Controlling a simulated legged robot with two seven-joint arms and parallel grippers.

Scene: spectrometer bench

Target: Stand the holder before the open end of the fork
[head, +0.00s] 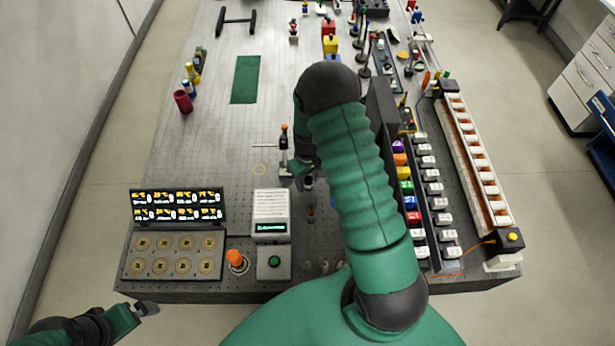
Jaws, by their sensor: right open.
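A small upright holder (284,143) with a dark post and an orange band stands on the perforated bench near the middle. A thin bar (263,146) sticks out to its left. A thin yellow ring (259,169) is marked on the bench left of the holder's foot. My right gripper (295,170) is open, close to the holder's right side and low; my arm hides part of it, and I cannot tell whether it touches. I cannot make out for sure which piece is the fork. My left gripper (149,308) is off the bench's front left corner, too small to read.
A green mat (246,79) lies farther back. A display with a round-socket panel (172,257), a white box (271,216) and an orange knob (235,258) line the front. Coloured blocks and a long orange-and-white rack (478,160) crowd the right. The left middle is clear.

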